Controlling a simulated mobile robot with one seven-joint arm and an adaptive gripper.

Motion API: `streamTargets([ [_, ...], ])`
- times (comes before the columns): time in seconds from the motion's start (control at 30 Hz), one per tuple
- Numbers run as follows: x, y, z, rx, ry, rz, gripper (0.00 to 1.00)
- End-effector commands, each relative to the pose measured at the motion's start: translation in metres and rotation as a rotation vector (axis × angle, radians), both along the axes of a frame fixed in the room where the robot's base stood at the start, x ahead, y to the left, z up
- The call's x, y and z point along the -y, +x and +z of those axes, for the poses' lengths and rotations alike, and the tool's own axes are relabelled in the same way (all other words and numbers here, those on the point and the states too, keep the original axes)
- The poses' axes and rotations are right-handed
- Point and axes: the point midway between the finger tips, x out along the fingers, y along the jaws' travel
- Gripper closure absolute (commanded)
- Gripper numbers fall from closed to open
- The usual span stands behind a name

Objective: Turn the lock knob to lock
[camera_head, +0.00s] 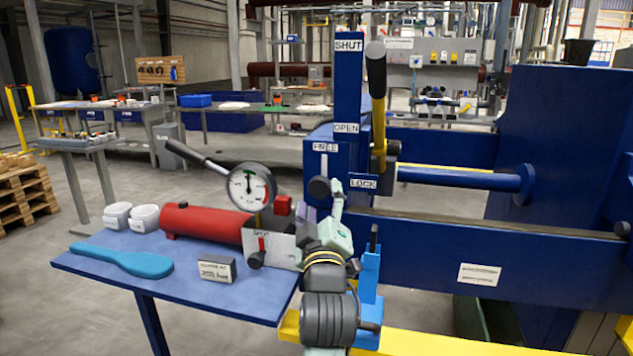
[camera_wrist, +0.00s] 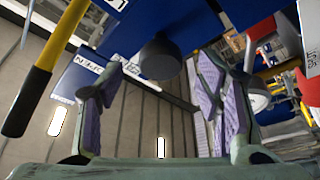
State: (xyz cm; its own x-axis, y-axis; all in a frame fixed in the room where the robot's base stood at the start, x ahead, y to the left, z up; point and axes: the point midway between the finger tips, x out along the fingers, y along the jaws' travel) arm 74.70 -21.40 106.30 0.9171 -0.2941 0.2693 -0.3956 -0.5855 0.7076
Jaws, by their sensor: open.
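The lock knob (camera_head: 318,188) is a dark round knob on the blue press post, below the FREE label (camera_head: 325,147) and left of the LOCK label (camera_head: 362,183). A white mark (camera_head: 323,166) runs upright between the knob and FREE. My gripper (camera_head: 324,203) is right at the knob's front, with its fingers spread. In the wrist view the knob (camera_wrist: 160,57) shows between and beyond the open purple-padded fingers of the gripper (camera_wrist: 155,90). I cannot tell whether a finger touches it. Part of the knob's surroundings is hidden by my gripper.
A yellow lever with a black grip (camera_head: 376,70) stands upright right of the SHUT/OPEN plate (camera_head: 348,90). A pressure gauge (camera_head: 250,187) and red cylinder (camera_head: 203,222) are close on the left, above the blue table (camera_head: 120,266). A blue bracket (camera_head: 370,270) stands beside my wrist.

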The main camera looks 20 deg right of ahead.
Motion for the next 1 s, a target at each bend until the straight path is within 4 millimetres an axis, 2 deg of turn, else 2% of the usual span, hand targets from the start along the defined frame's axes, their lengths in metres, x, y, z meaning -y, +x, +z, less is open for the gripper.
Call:
streamTargets([
  [0.1,0.006,0.020,0.009,0.000,0.001,0.001,0.41],
  [0.3,0.012,0.040,0.013,0.001,0.000,0.001,0.41],
  [0.67,0.014,0.044,0.013,0.001,0.001,0.001,0.41],
  [1.0,0.013,0.044,0.013,0.001,0.000,0.002,0.63],
])
